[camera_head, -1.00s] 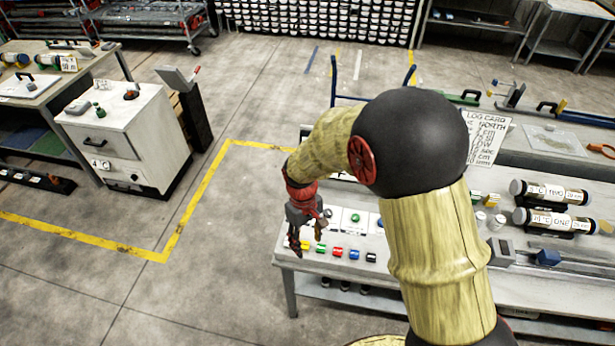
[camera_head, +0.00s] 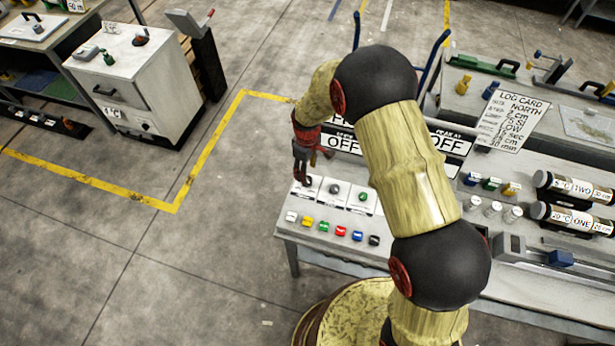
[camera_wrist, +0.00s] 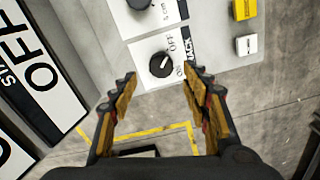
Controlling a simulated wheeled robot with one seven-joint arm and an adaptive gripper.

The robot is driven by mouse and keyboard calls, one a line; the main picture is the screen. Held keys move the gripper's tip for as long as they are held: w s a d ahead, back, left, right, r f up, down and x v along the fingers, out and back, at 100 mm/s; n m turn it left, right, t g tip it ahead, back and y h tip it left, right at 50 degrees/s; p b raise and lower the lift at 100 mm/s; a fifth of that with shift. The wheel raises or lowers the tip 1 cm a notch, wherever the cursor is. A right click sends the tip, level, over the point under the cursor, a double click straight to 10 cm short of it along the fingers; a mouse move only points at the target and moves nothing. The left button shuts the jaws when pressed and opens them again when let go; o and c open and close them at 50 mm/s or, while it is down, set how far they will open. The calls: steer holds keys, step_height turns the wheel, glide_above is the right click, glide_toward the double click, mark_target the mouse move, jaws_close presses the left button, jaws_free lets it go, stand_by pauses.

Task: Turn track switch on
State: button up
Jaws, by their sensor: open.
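The track switch (camera_wrist: 162,64) is a round black knob on a white plate in the wrist view. OFF and ON are printed beside it, and part of its name label shows as "ACK". Its pale pointer mark seems turned up toward OFF. My gripper (camera_wrist: 157,78) is open and empty, with its two fingers on either side of the knob's near edge. I cannot tell whether they touch it. In the head view my gripper (camera_head: 303,181) is at the leftmost white plate (camera_head: 311,192) on the bench and hides part of it.
More knob plates (camera_head: 335,189) sit to the right. A row of coloured buttons, including a red one (camera_head: 340,231), lies along the bench front. Upright OFF signs (camera_head: 343,145) stand behind the plates. A log card (camera_head: 513,120) and dark cylinders (camera_head: 570,218) are farther right. Floor left of the bench is clear.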

step_height(320, 180, down, 6)
steer(key=shift+s+r, duration=0.1)
steer(key=shift+c, duration=1.2)
steer(key=c, duration=0.9)
